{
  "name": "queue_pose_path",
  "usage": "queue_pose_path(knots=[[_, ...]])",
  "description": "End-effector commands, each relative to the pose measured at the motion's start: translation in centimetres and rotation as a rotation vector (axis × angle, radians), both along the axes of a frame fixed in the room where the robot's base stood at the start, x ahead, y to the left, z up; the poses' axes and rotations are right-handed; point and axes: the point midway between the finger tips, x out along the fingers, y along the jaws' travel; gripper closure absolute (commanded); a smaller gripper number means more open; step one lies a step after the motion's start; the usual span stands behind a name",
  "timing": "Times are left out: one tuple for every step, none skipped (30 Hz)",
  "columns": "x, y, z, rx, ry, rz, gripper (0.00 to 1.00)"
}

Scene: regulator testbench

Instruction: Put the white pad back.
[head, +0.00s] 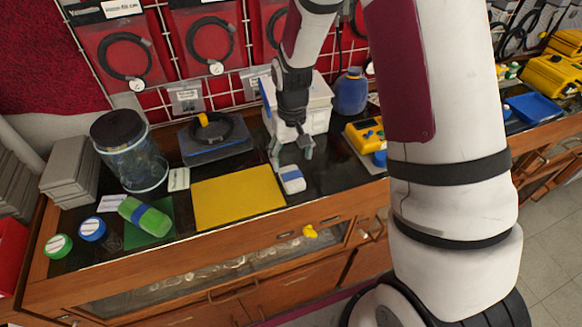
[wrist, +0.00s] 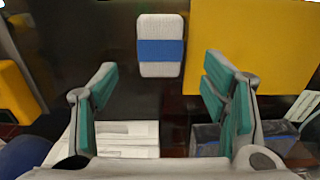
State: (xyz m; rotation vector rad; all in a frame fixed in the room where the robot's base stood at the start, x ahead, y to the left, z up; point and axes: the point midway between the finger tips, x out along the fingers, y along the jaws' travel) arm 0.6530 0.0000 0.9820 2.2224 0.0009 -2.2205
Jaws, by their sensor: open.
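The white pad (head: 292,179), with a blue band around its middle, lies on the black bench top just right of the yellow mat (head: 238,198). The pad (wrist: 160,27) also shows in the wrist view, upper middle, with the yellow mat (wrist: 262,45) to its right. My gripper (head: 291,155) points down behind the pad, on its wall side. In the wrist view my gripper (wrist: 160,80) is open and empty, its teal-padded fingers spread wider than the pad. The pad lies beyond the fingertips in that picture, apart from them.
A white box (head: 318,108) stands close behind my gripper. A yellow device (head: 366,134) is to the right. A green mat (head: 150,232) with a green bottle (head: 145,216), a clear jar (head: 135,165) and a grey-blue case (head: 216,150) are left. The yellow mat is bare.

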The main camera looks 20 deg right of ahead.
Motion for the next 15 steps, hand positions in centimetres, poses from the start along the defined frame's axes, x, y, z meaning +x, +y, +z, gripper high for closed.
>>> queue_pose_path(knots=[[0.2,0.0,1.0,0.0,-0.005,0.0,0.32],[0.2,0.0,1.5,0.0,-0.004,0.0,0.32],[0.1,0.0,2.1,0.0,-0.004,0.0,0.32],[0.1,0.0,2.5,0.0,-0.003,0.0,0.32],[0.1,0.0,2.9,0.0,-0.002,0.0,0.32],[0.1,0.0,3.4,0.0,-0.003,0.0,0.32],[0.1,0.0,3.7,0.0,-0.002,0.0,0.32],[0.1,0.0,4.0,0.0,-0.001,0.0,0.32],[0.1,0.0,4.3,0.0,-0.001,0.0,0.32],[0.0,0.0,4.5,0.0,-0.001,0.0,0.32],[0.0,0.0,4.7,0.0,-0.003,0.0,0.32],[-0.1,0.0,5.1,0.0,-0.005,0.0,0.32],[-0.1,0.0,5.5,0.0,-0.009,0.0,0.32],[-0.2,0.0,6.1,0.0,-0.016,0.0,0.32],[-0.5,0.0,7.0,0.0,-0.027,0.0,0.32]])
